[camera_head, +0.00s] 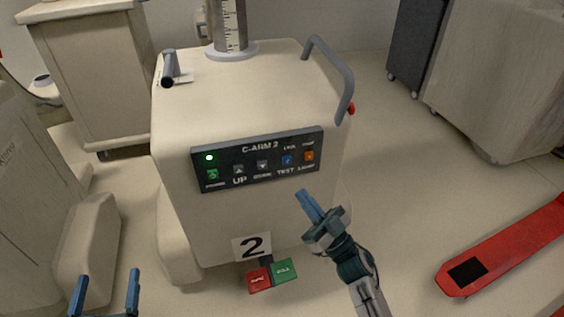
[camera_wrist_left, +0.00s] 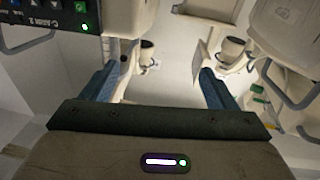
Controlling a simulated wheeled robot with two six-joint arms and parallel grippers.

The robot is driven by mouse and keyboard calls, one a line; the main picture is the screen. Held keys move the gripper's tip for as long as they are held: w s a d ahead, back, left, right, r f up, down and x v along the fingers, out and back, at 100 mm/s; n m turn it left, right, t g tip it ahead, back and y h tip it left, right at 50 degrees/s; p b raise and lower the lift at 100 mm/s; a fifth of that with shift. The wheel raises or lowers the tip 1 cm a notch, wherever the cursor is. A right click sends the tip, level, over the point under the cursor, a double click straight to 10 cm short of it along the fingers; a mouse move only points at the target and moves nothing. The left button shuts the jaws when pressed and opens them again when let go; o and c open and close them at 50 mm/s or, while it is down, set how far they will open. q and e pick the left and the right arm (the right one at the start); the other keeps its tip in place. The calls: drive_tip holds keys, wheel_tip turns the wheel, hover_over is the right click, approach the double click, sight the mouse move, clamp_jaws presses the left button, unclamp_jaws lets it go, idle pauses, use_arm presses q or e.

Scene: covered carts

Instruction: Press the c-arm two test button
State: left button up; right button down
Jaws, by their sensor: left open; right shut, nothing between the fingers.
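The C-arm 2 cart (camera_head: 235,100) is a cream box with a dark control panel (camera_head: 258,173) on its front face. The blue TEST button (camera_head: 287,160) sits right of the UP and DOWN buttons and left of an orange button (camera_head: 309,156). A green light glows at the panel's upper left. My right gripper (camera_head: 303,197) is shut and empty, its blue fingertips just below the panel's right part, apart from the button in the picture. My left gripper (camera_head: 108,278) is open and empty at the lower left; its fingers also show in the left wrist view (camera_wrist_left: 160,80).
Red and green pedals (camera_head: 258,279) lie under the number 2 label (camera_head: 251,246). A grey handle (camera_head: 340,80) and a red knob (camera_head: 351,109) are on the cart's right side. Another cart (camera_head: 90,80) stands behind left. A red floor piece (camera_head: 510,245) lies at right.

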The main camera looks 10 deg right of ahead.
sight(287, 160)
use_arm(q)
wheel_tip(287, 160, up, 10)
drive_tip(key=s+m+t+b, duration=0.1)
drive_tip(key=t+b, duration=0.1)
drive_tip(key=t, duration=0.5)
drive_tip(key=shift+s+r+h, duration=0.15)
drive_tip(key=shift+r+h, duration=0.1)
drive_tip(key=shift+h, duration=0.15)
use_arm(e)
drive_tip(key=w, duration=0.9)
drive_tip(key=shift+a, duration=0.15)
use_arm(q)
drive_tip(key=shift+a, duration=0.1)
drive_tip(key=shift+r, duration=0.1)
idle(0.6)
drive_tip(key=shift+r, duration=0.15)
use_arm(e)
drive_tip(key=shift+w, duration=0.35)
